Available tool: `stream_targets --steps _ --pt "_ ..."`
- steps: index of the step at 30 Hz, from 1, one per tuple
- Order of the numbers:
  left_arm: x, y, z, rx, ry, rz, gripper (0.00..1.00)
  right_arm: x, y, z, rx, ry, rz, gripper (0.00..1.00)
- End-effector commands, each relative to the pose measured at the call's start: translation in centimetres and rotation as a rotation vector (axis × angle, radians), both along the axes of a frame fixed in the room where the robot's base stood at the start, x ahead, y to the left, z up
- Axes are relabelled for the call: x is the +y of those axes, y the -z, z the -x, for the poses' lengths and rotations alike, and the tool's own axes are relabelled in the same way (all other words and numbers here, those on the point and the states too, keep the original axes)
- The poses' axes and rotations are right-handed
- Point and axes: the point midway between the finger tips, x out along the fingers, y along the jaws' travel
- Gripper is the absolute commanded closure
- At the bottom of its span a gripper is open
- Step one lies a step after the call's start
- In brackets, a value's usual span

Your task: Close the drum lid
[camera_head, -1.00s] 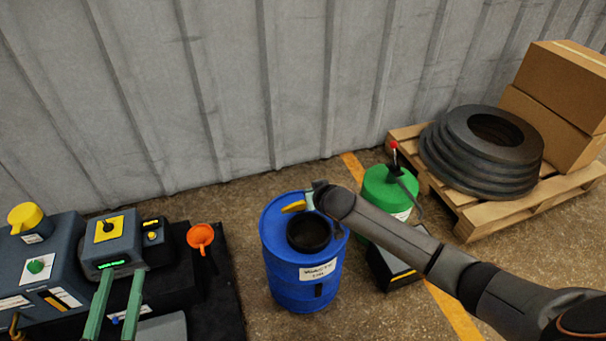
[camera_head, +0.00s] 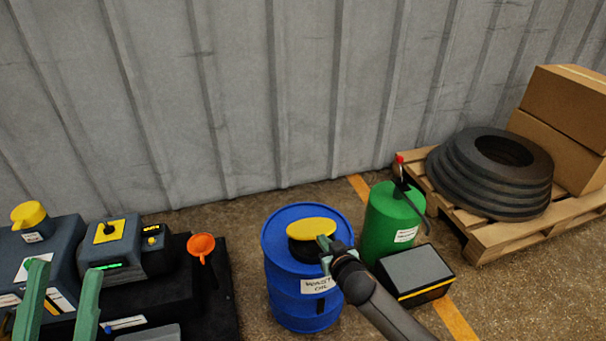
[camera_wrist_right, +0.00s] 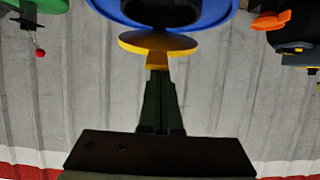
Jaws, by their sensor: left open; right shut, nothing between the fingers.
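The blue drum (camera_head: 290,290), labelled waste oil, stands upright on the floor in the middle of the head view. Its yellow lid (camera_head: 311,228) lies over the black neck (camera_head: 301,249), whose front wall shows below it. I cannot tell whether the lid is fully seated. My right gripper (camera_head: 324,243) is shut and empty at the lid's right front edge. In the right wrist view, the fingertips (camera_wrist_right: 157,72) are at the yellow tab of the lid (camera_wrist_right: 158,43), seemingly touching it. My left gripper (camera_head: 65,268) is open and empty at the lower left, away from the drum.
A green canister (camera_head: 390,222) and a dark box (camera_head: 417,274) stand close to the drum's right. An orange funnel (camera_head: 201,246) and dark machinery (camera_head: 125,250) are on the left. A pallet (camera_head: 500,238) with black rings and cartons is at the right. The corrugated wall is behind.

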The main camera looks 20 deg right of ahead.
Motion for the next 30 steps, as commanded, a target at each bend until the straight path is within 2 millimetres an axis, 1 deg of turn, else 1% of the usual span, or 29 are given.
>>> stream_targets --steps 1,6,13,21,30 --pt "0.0 0.5 0.0 0.002 0.003 0.003 0.58 0.1 1.2 0.6 0.004 0.002 -0.004 1.00" --pt "-0.1 1.5 -0.1 0.010 0.011 0.014 0.58 0.1 3.7 1.7 0.004 0.002 -0.003 1.00" --pt "-0.2 2.6 -0.2 0.027 0.025 0.020 0.58 0.1 6.1 2.5 0.002 0.001 -0.001 1.00" --pt "-0.3 3.1 -0.2 0.032 0.035 0.016 0.58 0.2 7.3 2.7 0.001 0.000 0.000 1.00" --pt "-0.4 3.1 -0.1 0.032 0.037 0.017 0.58 0.2 7.4 2.7 0.000 0.000 0.001 1.00"
